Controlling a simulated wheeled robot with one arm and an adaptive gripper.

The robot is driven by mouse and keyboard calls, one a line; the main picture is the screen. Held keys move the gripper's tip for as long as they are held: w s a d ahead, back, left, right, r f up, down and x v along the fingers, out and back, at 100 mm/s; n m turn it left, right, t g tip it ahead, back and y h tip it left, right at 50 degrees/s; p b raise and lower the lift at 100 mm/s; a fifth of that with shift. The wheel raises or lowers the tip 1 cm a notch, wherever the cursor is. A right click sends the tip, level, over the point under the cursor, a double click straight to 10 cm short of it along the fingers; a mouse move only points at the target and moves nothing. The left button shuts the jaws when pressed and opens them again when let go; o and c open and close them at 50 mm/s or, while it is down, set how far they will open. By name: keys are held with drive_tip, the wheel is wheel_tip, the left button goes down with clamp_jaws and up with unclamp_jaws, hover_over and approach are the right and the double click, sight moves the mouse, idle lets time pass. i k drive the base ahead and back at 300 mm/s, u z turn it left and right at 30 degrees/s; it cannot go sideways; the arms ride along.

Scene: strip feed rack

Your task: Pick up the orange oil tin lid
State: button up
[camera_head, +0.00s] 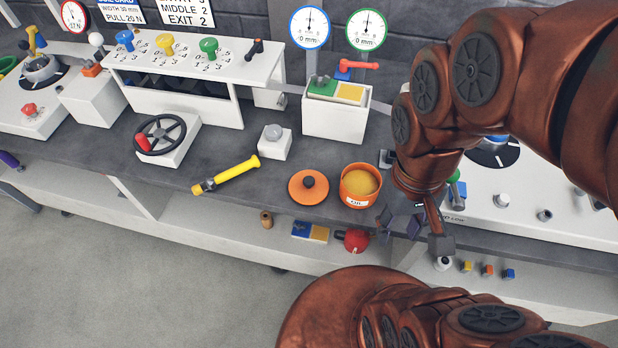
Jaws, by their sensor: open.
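The orange oil tin lid (305,190) lies flat on the grey bench top, with a dark round knob at its middle. Just to its right stands the orange oil tin (358,190), uncovered, with yellowish contents and a white label. My gripper (412,226) is to the right of the tin at the bench's front edge, apart from the lid. It is open and partly hidden by my own copper-coloured arm. Nothing shows between its fingers.
A yellow cylindrical tool (227,175) lies left of the lid. A small white block with a grey knob (274,142) stands behind it. A white box with a red lever (336,115) stands behind the tin. The lower shelf (220,232) holds a red round object (355,240).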

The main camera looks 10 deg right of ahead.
sight(307, 187)
drive_tip(key=u, duration=1.95)
drive_tip(key=k, duration=0.85)
drive_tip(key=u, duration=0.35)
